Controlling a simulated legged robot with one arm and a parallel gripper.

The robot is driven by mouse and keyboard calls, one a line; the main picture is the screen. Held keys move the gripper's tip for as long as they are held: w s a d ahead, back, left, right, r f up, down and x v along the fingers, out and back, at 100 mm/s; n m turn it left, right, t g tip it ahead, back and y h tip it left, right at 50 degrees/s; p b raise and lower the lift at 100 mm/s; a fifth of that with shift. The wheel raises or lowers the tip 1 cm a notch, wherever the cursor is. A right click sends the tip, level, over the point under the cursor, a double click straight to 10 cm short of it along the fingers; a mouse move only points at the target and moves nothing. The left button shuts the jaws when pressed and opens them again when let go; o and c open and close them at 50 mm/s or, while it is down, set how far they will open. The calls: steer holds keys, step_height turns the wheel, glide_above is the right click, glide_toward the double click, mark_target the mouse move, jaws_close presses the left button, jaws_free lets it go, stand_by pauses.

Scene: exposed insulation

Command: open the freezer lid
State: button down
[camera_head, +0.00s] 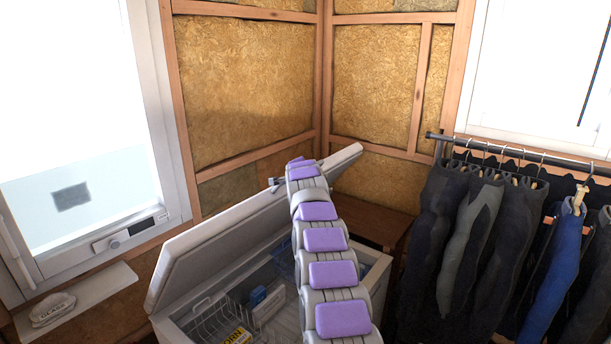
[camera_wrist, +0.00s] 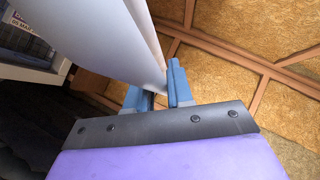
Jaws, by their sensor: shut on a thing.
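The chest freezer (camera_head: 375,283) stands in the room's corner with its lid (camera_head: 215,244) raised and tilted back. Inside the freezer I see wire baskets and a few packages. My arm reaches across the freezer to the lid's upper edge. In the head view, my gripper (camera_head: 276,183) is mostly hidden behind the arm, with a small part showing at the lid's top edge. In the wrist view, the blue fingers of my gripper (camera_wrist: 160,92) are closed around the edge of the white lid (camera_wrist: 110,38). The freezer's interior shows at the wrist view's upper left.
A rail of dark and blue wetsuits (camera_head: 480,240) hangs at the right. A brown wooden surface (camera_head: 375,222) lies behind the freezer. A window (camera_head: 80,130) and a white ledge (camera_head: 80,300) are at the left. Insulated walls (camera_head: 245,80) stand close behind the lid.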

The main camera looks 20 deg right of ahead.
steer(key=shift+w+a+r+p, duration=0.45)
steer(key=shift+w+r+p, duration=0.3)
steer(key=shift+p, duration=0.5)
steer(key=shift+w+a+r+p, duration=0.2)
steer(key=shift+r+p, duration=0.2)
steer(key=shift+p, duration=0.4)
steer(key=w+a+r+p, duration=0.2)
steer(key=p, duration=0.5)
steer(key=shift+w+p, duration=0.2)
steer(key=shift+p, duration=0.1)
steer(key=shift+w+a+p, duration=0.2)
steer(key=shift+p, duration=0.6)
steer(key=shift+w+a+r, duration=0.1)
steer(key=shift+w+a, duration=0.05)
steer(key=c, duration=1.1)
jaws_free()
steer(key=shift+a, duration=0.15)
